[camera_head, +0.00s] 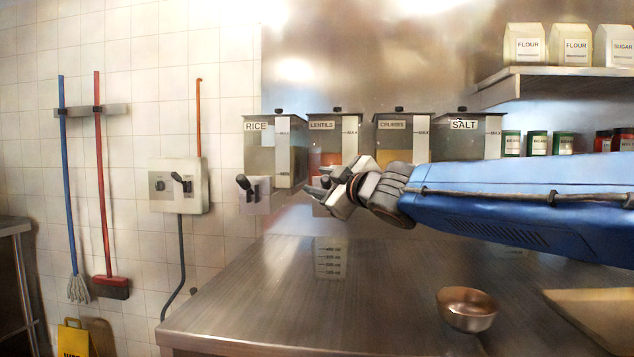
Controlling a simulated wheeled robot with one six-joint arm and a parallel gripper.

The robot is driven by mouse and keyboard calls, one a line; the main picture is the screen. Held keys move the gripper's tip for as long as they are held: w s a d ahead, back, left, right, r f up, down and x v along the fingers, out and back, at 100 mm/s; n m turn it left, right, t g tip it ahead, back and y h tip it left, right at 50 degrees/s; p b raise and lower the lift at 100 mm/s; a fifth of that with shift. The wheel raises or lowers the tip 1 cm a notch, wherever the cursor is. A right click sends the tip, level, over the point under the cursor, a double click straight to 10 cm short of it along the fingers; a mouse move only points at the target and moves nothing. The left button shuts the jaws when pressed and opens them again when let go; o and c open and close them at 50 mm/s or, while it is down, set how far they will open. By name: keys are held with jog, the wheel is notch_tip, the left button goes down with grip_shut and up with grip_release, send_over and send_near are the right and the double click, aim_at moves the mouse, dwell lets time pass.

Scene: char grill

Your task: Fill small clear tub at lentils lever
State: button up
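The lentils dispenser (321,150) is on the back wall, second from the left, with a label and reddish contents. A small clear tub (330,262) with measuring marks stands upright on the counter below it. Its contents are hard to make out; it looks mostly clear. My gripper (322,187) is in front of the lower part of the lentils dispenser, above the tub and apart from it. The gripper and wrist hide the lentils lever and outlet, so contact with the lever cannot be made out. The finger gap is also unclear.
The rice dispenser (275,150) with its lever (244,183) is left of the gripper. The crumbs (402,140) and salt (466,137) dispensers are to the right, partly behind my arm. A metal bowl (467,309) and a tray (598,312) occupy the counter's right. The counter's left front is clear.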

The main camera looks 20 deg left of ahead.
jog(key=shift+x, duration=0.8)
grip_shut()
